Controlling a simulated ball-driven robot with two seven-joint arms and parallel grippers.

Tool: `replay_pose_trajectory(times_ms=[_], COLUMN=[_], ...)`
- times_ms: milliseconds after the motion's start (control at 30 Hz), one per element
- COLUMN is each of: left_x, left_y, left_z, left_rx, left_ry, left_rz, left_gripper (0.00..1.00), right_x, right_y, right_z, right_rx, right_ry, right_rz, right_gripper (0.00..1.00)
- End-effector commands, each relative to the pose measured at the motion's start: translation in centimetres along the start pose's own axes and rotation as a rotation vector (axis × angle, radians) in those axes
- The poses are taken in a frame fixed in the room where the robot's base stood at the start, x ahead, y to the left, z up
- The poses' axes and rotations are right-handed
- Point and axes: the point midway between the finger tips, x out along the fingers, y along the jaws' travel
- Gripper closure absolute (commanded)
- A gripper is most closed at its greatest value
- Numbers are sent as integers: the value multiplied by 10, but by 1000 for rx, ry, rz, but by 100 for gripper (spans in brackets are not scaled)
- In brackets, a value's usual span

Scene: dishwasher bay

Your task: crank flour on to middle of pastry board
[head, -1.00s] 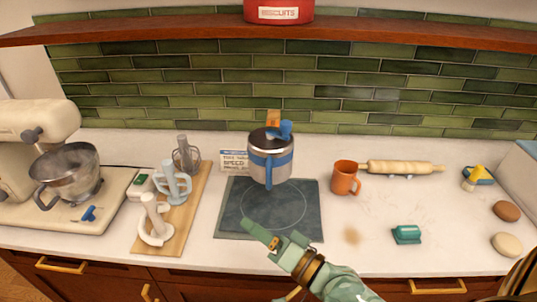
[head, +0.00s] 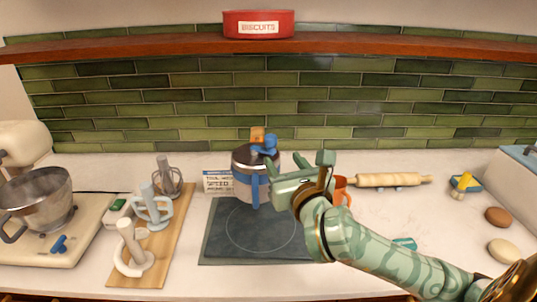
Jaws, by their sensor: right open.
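The flour sifter (head: 242,188) is a metal cup with a blue band and blue side handle (head: 256,186). A blue crank piece (head: 265,146) and an orange part (head: 257,134) show at its top. It is upright at the back edge of the pastry board (head: 225,250), a dark slab with a thin circle marked on it. I see no flour on the bare slab. My right gripper (head: 300,174) is open and empty, just right of the sifter; its green jaw partly overlaps the sifter's right side in the picture. Contact cannot be told. My left gripper is out of view.
An orange mug (head: 341,190) is partly hidden behind my right gripper. A rolling pin (head: 390,180) lies behind it. On the left are a wooden board (head: 173,250) with mixer attachments and a stand mixer bowl (head: 40,198). A teal item (head: 404,243) is mostly hidden by my arm.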

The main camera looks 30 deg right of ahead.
Motion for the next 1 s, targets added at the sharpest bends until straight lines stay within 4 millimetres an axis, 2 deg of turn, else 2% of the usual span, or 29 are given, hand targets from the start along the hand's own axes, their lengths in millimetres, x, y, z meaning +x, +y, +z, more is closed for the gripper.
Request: replay_pose_trajectory(times_ms=[33,200,400,533,800,833,967,1000], left_x=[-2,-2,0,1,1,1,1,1], left_y=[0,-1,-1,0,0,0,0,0], left_z=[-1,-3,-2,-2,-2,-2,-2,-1], left_rx=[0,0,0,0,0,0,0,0], left_ry=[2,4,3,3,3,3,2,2], left_rz=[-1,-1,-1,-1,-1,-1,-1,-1], left_gripper=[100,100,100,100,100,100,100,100], right_x=[15,56,88,97,99,99,99,99], right_y=[-1,-1,-1,-1,-1,-1,-1,-1], right_z=[2,3,3,3,3,3,3,3], right_rx=[-4,-3,-2,-3,-2,-3,-3,-3], right_ry=[-1,0,2,2,2,1,1,1], right_rz=[-5,-4,-3,-2,-1,-1,-2,-2], right_gripper=[52,52,52,52,52,55,91,95])
